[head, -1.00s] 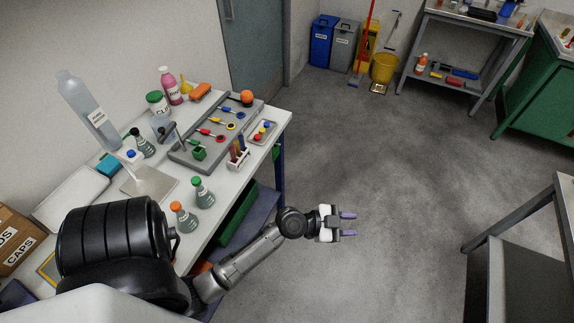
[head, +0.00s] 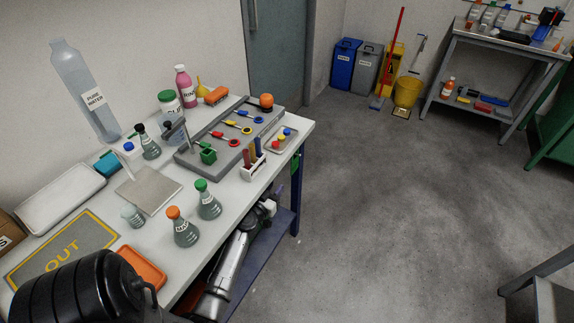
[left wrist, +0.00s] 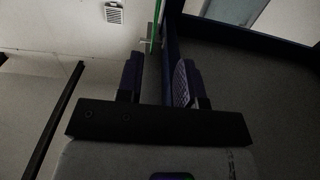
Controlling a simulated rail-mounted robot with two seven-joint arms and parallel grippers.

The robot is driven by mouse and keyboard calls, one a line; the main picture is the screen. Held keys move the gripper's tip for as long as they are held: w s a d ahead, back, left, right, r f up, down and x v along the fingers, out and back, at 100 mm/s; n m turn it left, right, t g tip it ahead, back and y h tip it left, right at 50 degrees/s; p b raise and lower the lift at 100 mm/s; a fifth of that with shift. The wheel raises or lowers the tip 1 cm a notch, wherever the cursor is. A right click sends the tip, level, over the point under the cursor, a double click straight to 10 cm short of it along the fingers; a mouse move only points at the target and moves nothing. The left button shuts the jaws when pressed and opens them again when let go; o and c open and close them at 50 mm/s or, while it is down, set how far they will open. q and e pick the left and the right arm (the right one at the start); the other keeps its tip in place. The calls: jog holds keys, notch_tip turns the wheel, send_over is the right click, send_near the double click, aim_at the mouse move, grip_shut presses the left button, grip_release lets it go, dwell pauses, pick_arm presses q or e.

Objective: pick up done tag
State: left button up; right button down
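No tag with a readable "done" label shows. A narrow green piece (head: 295,162) hangs at the right end of the bench, below the top; I cannot tell whether it is the tag. A thin green strip (left wrist: 155,28) shows beyond the fingers in the left wrist view. My left gripper (head: 268,207) is low beside the bench's front edge, near the blue leg, partly hard to make out. In the left wrist view my left gripper (left wrist: 158,82) has its fingers apart with nothing between them. My right gripper is out of view.
The white bench (head: 222,232) carries flasks, a grey tool rack (head: 185,158), a test-tube rack (head: 252,170) and an OUT mat (head: 100,224). A blue lower shelf (head: 270,246) and leg (head: 296,205) stand close to my left arm.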

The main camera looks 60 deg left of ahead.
aim_at(292, 174)
pick_arm(q)
jog(key=x, duration=1.2)
jog(key=shift+w+r+b, duration=0.15)
jog(key=shift+w+b, duration=0.15)
jog(key=shift+d, duration=0.1)
jog(key=shift+c, duration=0.5)
grip_shut()
